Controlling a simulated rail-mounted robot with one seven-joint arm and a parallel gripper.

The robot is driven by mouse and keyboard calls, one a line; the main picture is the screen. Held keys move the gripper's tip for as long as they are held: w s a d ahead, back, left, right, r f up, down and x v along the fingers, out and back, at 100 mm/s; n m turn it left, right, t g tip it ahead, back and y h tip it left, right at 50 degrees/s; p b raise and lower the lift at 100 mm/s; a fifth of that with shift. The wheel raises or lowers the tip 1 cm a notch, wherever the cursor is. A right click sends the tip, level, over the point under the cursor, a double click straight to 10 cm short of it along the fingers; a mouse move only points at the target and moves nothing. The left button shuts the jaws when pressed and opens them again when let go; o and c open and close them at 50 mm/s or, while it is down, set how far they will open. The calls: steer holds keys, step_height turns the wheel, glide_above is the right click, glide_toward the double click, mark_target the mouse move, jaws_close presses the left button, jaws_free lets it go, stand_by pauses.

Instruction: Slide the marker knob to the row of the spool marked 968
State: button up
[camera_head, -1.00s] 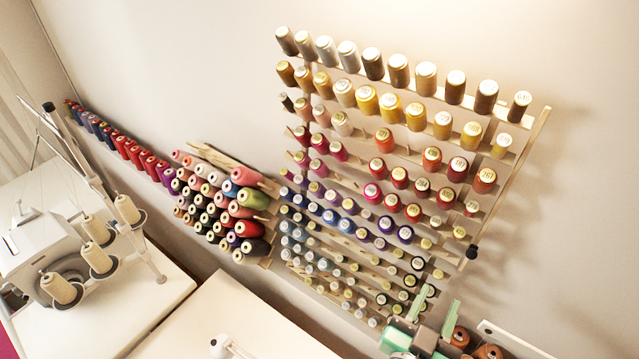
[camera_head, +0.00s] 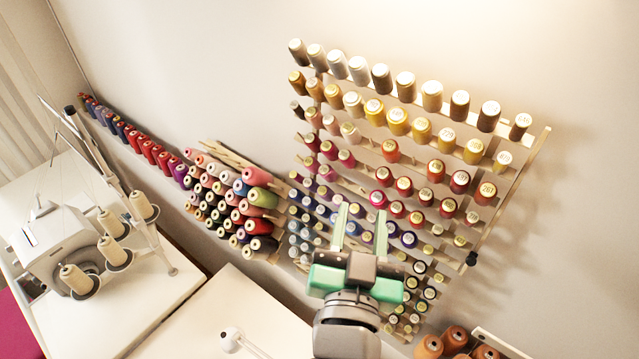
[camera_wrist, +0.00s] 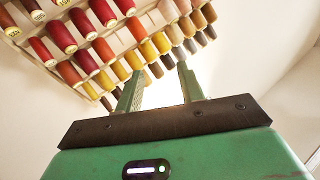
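The marker knob, a small black knob (camera_head: 471,258), sits low on the right side rail (camera_head: 520,185) of the wall thread rack, beside one of its lower rows. Numbered spools such as this dark red one (camera_head: 485,192) fill the rack. The labels are too small to read surely, and I cannot tell which spool is 968. My gripper (camera_head: 361,212) is open and empty in front of the rack's lower middle, left of the knob and apart from it. Its fingers hide some lower spools. In the wrist view, my gripper (camera_wrist: 158,80) points up past spools; the knob is not seen there.
A smaller rack of cone spools (camera_head: 235,200) stands left of the big rack. A sewing machine (camera_head: 65,240) with cream cones is on the white table at left. Brown spools (camera_head: 455,338) stand at the bottom right. The wall right of the rack is clear.

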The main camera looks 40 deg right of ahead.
mark_target(471, 260)
steer(key=w+a+r+n+t+y+p, duration=0.1)
steer(key=w+a+r+t+y, duration=0.1)
steer(key=a+r, duration=0.3)
step_height(471, 260, up, 2)
steer(key=shift+w+r+n+t, duration=0.15)
steer(key=shift+w+n+t, duration=0.2)
steer(key=shift+t, duration=0.35)
steer(key=shift+s, duration=0.1)
steer(key=shift+c, duration=0.5)
